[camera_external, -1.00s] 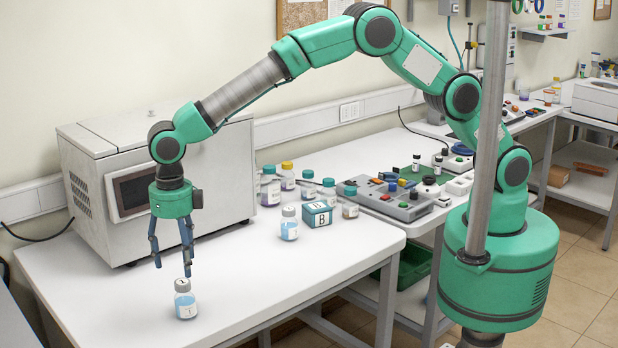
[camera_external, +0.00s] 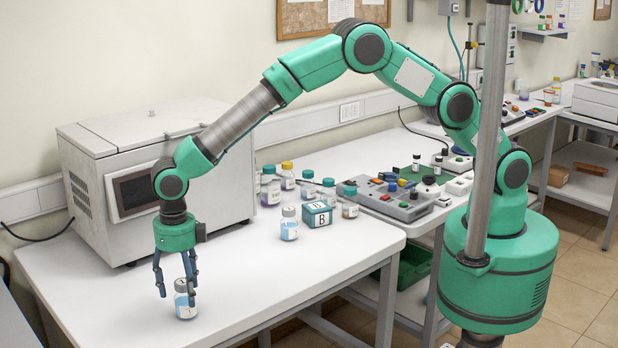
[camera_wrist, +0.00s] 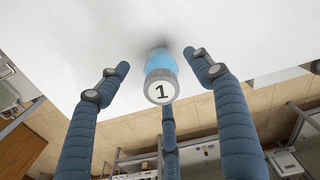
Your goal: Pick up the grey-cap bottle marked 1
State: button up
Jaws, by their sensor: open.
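The grey-cap bottle marked 1 (camera_external: 185,304) stands upright near the front of the white table, with light blue contents. In the wrist view its cap (camera_wrist: 161,90) shows the number 1. My gripper (camera_external: 175,290) is open above and around the bottle's top, pointing down, and a finger covers part of the bottle in the external view. In the wrist view the blue fingers of my gripper (camera_wrist: 160,85) are spread on different sides of the bottle, with gaps to it.
A second grey-cap bottle (camera_external: 289,223) stands farther back beside a teal box marked B (camera_external: 317,214). Several other bottles stand behind them. A large grey-white machine (camera_external: 150,180) stands at the back left. The table (camera_external: 255,275) around the marked bottle is clear.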

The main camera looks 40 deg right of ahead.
aim_at(185, 303)
jog(key=shift+d+f+b, duration=0.1)
jog(key=shift+f+b, duration=0.25)
jog(key=shift+f, duration=2.25)
jog(key=c, duration=1.4)
jog(key=shift+r, duration=0.2)
